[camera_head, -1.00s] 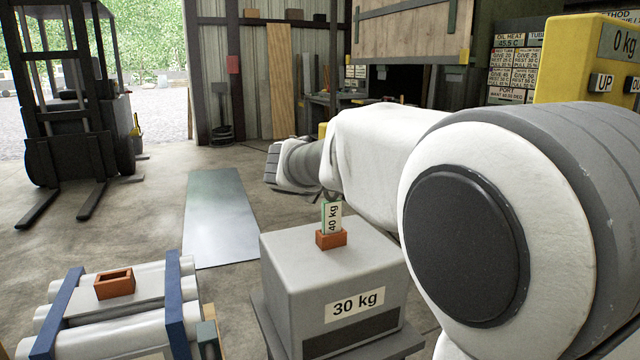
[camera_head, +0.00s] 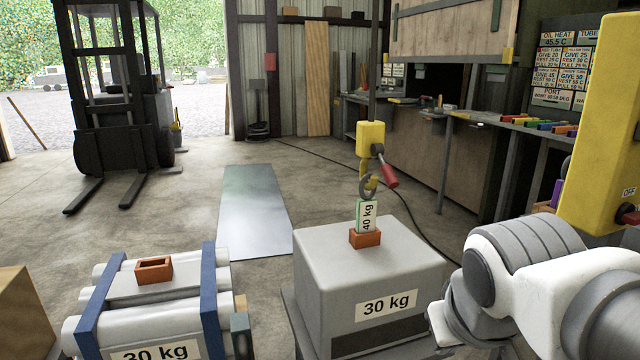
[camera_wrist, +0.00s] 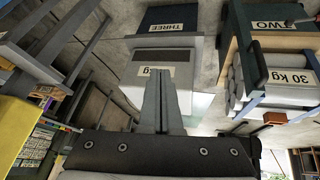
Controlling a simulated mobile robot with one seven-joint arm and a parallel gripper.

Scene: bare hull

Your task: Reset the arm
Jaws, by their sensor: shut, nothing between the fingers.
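My arm is folded low at the right of the head view, its white and grey links in front of the yellow control box. My gripper (camera_wrist: 163,95) shows in the wrist view with its two grey fingers together and nothing between them. Past the fingertips is the grey 30 kg block (camera_wrist: 185,55), which also stands on a low stand in the head view (camera_head: 340,265). The fingers overlap the block in the wrist picture; I cannot tell the gap. The fingertips are not clearly visible in the head view.
A yellow hoist block (camera_head: 370,137) with a hook hangs over the 40 kg tag (camera_head: 367,216) in an orange socket (camera_head: 365,239); I cannot tell if they touch. A pipe bundle (camera_head: 150,325) stands left, a forklift (camera_head: 115,100) behind. The floor around the metal plate (camera_head: 252,210) is clear.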

